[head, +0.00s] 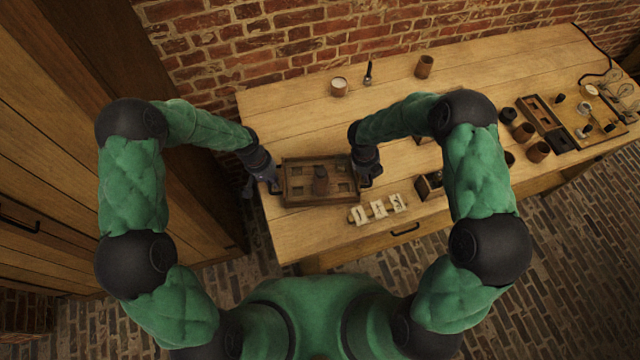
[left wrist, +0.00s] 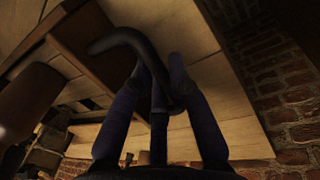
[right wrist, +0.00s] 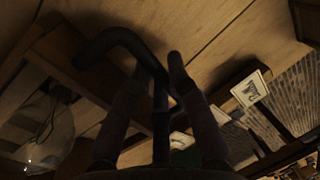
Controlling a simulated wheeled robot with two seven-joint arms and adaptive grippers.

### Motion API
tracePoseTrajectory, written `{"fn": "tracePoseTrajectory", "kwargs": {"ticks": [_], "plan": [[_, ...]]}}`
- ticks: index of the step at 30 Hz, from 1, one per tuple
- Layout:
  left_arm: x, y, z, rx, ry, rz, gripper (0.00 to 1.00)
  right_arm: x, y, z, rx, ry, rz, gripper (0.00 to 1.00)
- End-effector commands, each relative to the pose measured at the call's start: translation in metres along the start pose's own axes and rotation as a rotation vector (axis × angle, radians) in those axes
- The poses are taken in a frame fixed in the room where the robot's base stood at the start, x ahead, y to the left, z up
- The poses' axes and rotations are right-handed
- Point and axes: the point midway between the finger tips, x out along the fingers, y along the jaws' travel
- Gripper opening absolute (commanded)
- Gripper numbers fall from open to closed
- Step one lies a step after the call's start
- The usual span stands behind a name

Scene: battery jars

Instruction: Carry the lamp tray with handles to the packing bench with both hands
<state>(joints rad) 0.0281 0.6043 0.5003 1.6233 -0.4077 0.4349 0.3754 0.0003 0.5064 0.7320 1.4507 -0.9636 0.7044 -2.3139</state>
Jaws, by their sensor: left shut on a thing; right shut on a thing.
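The lamp tray (head: 300,203) is a brown wooden tray with a raised rim and square recesses, over the left end of a wooden bench. A dark brown block-like object (head: 321,181) stands in its middle. My left gripper (head: 269,181) is shut at the tray's left side, on a black curved handle (left wrist: 118,40). My right gripper (head: 368,173) is shut at its right side, on the matching handle (right wrist: 112,40). A clear glass shape (right wrist: 48,125) shows beside the tray wall in the right wrist view. Whether the tray touches the bench top is hard to tell.
The wooden bench (head: 300,120) runs along a brick wall. A row of white cards (head: 377,209) and a small dark box (head: 430,185) lie right of the tray. A pale-topped cup (head: 338,87) and brown cup (head: 425,66) stand behind. Several jars and trays crowd the right end.

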Motion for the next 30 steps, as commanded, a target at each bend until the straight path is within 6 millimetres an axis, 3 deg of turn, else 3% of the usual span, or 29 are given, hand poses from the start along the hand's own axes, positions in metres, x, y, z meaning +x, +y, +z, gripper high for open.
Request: {"fn": "tracePoseTrajectory", "kwargs": {"ticks": [1,3,16,30], "plan": [[0.001,-0.001,0.000,0.000,0.000,0.000,0.26,0.001,-0.001,0.000,0.001,0.000,-0.001,0.26],[0.000,-0.001,0.000,0.000,0.000,0.000,0.41,0.000,-0.001,0.000,0.001,0.000,-0.001,0.41],[-0.007,0.000,-0.001,0.000,0.002,0.000,0.41,0.000,0.000,0.000,0.000,0.000,0.000,0.41],[-0.091,0.000,-0.001,0.000,0.004,0.000,0.41,0.000,0.000,0.000,0.000,0.000,0.000,0.41]]}}
